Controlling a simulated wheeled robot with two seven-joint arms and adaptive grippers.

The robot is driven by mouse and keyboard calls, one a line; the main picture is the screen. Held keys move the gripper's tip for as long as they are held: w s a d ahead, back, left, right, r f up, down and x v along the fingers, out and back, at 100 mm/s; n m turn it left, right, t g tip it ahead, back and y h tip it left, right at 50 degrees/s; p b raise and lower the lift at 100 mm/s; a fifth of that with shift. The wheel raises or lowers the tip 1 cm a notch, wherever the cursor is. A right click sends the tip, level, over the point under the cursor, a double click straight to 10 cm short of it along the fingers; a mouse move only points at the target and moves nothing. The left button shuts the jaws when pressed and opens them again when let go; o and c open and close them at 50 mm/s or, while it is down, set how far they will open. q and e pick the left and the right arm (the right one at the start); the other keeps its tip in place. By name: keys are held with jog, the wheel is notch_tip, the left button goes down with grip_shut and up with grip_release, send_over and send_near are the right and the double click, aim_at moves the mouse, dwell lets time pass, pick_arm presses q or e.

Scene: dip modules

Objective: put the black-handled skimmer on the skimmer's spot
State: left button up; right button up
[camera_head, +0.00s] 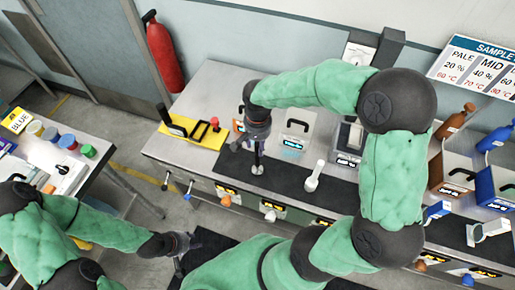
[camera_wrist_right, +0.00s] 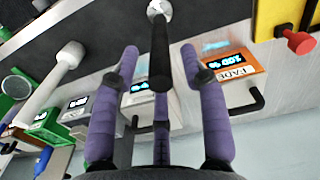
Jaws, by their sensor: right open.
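A black handle (camera_wrist_right: 160,55) with a round silver end (camera_wrist_right: 158,10) stands between my right gripper's fingers in the right wrist view; I take it for the black-handled skimmer. In the head view its silver end (camera_head: 258,169) shows on the dark mat below my right gripper (camera_head: 258,145). The right gripper is open, its purple-grey fingers around the handle; no contact with it is clear. My left gripper (camera_head: 187,243) is low at the left, away from the counter; its fingers are too small to read. I cannot tell which place is the skimmer's spot.
A white-handled tool (camera_head: 315,177) stands right of my right gripper. A yellow tray (camera_head: 202,135) lies to the left, a labelled white bin (camera_head: 296,128) behind. Brown (camera_head: 450,178) and blue (camera_head: 492,186) containers stand at the right. My right arm arches over the counter.

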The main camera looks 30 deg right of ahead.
notch_tip(320, 180, up, 7)
jog(key=shift+r+p, duration=0.1)
jog(key=shift+p, duration=0.3)
